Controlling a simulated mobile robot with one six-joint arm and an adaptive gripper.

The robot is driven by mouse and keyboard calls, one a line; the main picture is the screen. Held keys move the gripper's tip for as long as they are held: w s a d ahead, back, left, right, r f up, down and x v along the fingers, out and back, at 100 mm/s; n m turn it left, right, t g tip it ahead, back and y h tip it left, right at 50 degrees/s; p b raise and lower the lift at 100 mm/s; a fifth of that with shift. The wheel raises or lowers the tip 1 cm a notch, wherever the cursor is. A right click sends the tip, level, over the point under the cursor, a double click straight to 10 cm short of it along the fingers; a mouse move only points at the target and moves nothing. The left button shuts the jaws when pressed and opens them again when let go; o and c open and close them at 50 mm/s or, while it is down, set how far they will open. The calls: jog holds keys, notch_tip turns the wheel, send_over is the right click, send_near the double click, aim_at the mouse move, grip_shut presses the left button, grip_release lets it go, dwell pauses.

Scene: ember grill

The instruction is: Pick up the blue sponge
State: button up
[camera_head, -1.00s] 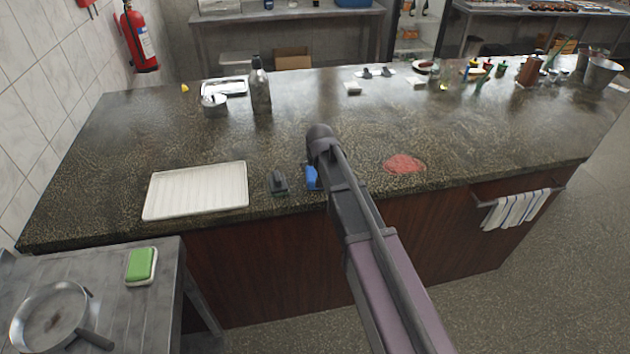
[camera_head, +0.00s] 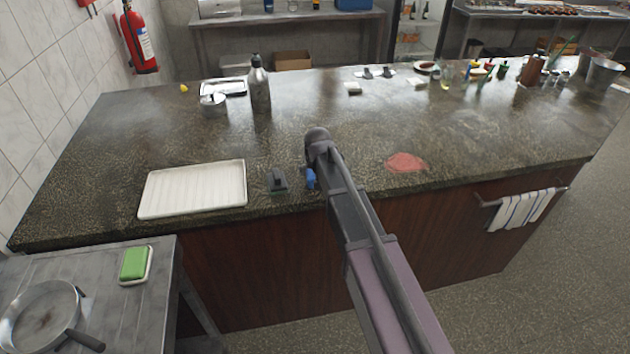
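The blue sponge (camera_head: 311,179) is near the front edge of the dark stone counter. Only a narrow blue piece shows at the left side of my arm, and the rest is hidden behind it. My arm reaches in from the bottom right, and its rounded dark joint is above the counter just behind the sponge. My gripper is hidden by the arm, so I cannot see its fingers or whether they touch the sponge.
A dark grey block with a greenish base (camera_head: 278,181) sits just left of the sponge. A white ribbed tray (camera_head: 194,188) lies further left. A red round patch (camera_head: 405,162) is to the right. A bottle (camera_head: 260,88) stands behind. Bare counter (camera_head: 120,135) lies at the left.

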jog(key=shift+w+f+b, duration=0.2)
jog(key=shift+f+b, duration=0.1)
jog(key=shift+f, duration=0.3)
jog(key=shift+f, duration=0.2)
dwell(0.8)
jog(key=c, duration=0.8)
